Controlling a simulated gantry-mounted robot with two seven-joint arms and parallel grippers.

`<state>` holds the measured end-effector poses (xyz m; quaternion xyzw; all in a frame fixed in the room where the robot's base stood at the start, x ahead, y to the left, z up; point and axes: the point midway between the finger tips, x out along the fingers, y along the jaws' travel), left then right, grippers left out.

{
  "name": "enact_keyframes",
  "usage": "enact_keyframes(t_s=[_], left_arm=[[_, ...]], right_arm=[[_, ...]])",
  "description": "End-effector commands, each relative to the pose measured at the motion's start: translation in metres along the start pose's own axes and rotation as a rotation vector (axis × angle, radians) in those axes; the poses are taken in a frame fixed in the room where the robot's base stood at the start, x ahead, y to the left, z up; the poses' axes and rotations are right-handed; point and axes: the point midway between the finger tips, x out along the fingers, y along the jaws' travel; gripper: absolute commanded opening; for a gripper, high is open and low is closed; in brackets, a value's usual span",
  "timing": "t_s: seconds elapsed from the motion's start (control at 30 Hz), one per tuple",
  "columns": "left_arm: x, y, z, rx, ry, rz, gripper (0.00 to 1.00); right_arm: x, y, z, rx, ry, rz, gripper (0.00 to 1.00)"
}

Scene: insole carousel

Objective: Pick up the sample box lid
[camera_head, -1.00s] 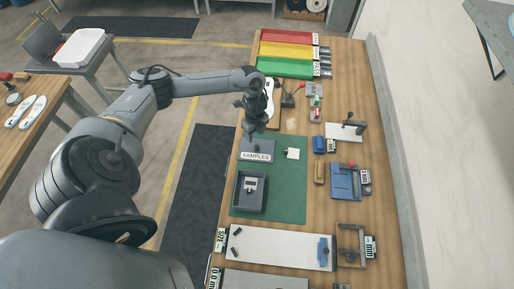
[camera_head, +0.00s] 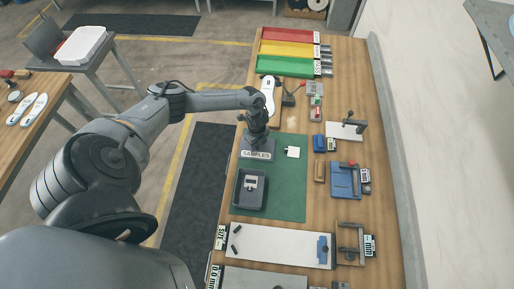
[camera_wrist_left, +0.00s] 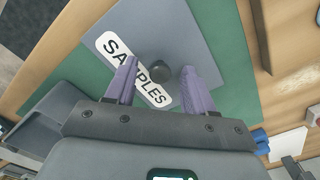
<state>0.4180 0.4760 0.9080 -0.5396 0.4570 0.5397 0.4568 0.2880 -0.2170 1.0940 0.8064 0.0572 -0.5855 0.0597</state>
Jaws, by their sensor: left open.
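The sample box lid (camera_wrist_left: 190,30) is a flat grey plate with a white SAMPLES label (camera_head: 257,155) and a round dark knob (camera_wrist_left: 159,71). It lies on the green mat (camera_head: 289,187). My left gripper (camera_wrist_left: 153,82) is open above the lid, its two purple fingers on either side of the knob without visibly closing on it. In the head view my left gripper (camera_head: 257,139) covers much of the lid. The open dark sample box (camera_head: 249,191) stands just in front of the lid on the mat, with a small light item inside. My right gripper is not in view.
A white insole (camera_head: 268,97) lies behind the gripper. A blue fixture (camera_head: 345,179) and a brown block (camera_head: 319,171) stand to the right. Red, yellow and green bins (camera_head: 284,67) are at the back.

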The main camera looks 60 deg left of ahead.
Motion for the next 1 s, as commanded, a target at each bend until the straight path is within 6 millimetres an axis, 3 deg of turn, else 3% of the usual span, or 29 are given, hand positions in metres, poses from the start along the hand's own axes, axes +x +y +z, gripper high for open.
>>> enact_keyframes(t_s=[0.13, 0.5, 1.0], left_arm=[[0.000, 0.000, 0.000, 0.000, 0.000, 0.000, 0.54], [0.000, 0.000, 0.000, 0.000, 0.000, 0.000, 0.00], [-0.012, -0.001, 0.001, 0.000, 0.000, -0.002, 0.00]], right_arm=[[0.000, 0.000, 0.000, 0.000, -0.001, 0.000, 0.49], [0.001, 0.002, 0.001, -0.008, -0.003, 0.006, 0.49], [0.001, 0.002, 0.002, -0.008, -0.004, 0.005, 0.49]])
